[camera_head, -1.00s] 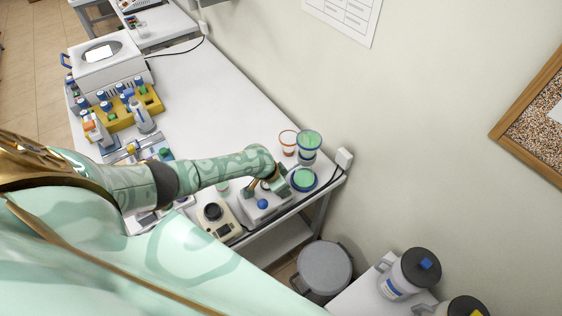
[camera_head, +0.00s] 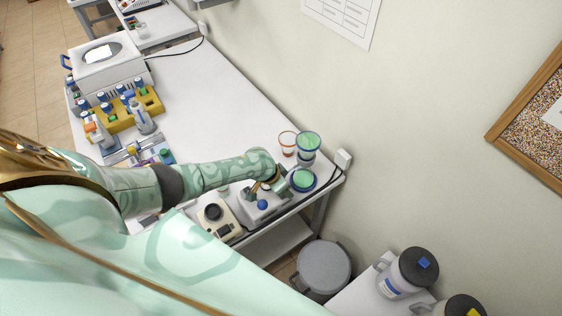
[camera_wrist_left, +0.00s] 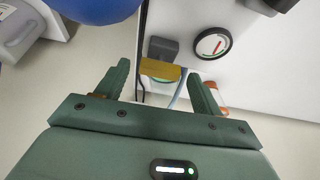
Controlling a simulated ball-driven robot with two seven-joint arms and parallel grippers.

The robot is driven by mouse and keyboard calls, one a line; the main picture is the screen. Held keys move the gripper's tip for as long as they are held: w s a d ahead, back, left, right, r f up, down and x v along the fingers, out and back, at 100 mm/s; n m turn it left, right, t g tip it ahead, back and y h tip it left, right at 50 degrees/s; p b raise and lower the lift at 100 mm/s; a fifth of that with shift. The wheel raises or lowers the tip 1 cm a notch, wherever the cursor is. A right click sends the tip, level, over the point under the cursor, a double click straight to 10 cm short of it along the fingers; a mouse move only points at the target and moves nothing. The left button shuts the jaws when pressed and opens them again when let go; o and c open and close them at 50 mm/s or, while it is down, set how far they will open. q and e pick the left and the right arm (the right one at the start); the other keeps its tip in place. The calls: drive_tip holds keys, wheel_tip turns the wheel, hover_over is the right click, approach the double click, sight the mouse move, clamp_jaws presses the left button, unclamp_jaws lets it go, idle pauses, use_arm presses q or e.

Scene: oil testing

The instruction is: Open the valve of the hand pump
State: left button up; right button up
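The hand pump (camera_head: 257,212) is a white box at the near right end of the bench, with a blue ball knob (camera_head: 262,204) on it. In the left wrist view, its white face carries a round gauge (camera_wrist_left: 212,43) with a red needle. The valve there shows as a yellow lever (camera_wrist_left: 160,70) below a dark grey block (camera_wrist_left: 163,47). My left gripper (camera_head: 266,186) is over the pump, its fingers open on either side of the lever in the wrist view (camera_wrist_left: 160,82). I cannot tell whether they touch it. My right gripper is not in view.
A cream device (camera_head: 217,219) with a black dial stands left of the pump. A green-topped round container (camera_head: 303,179) and stacked sieves (camera_head: 308,142) stand close on the right. A yellow bottle rack (camera_head: 128,112) is farther back. The bench's middle is clear.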

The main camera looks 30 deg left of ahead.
use_arm(q)
drive_tip(key=shift+s+r, duration=0.1)
drive_tip(key=p+v, duration=0.5)
drive_tip(key=v, duration=1.1)
drive_tip(key=shift+d+r, duration=0.1)
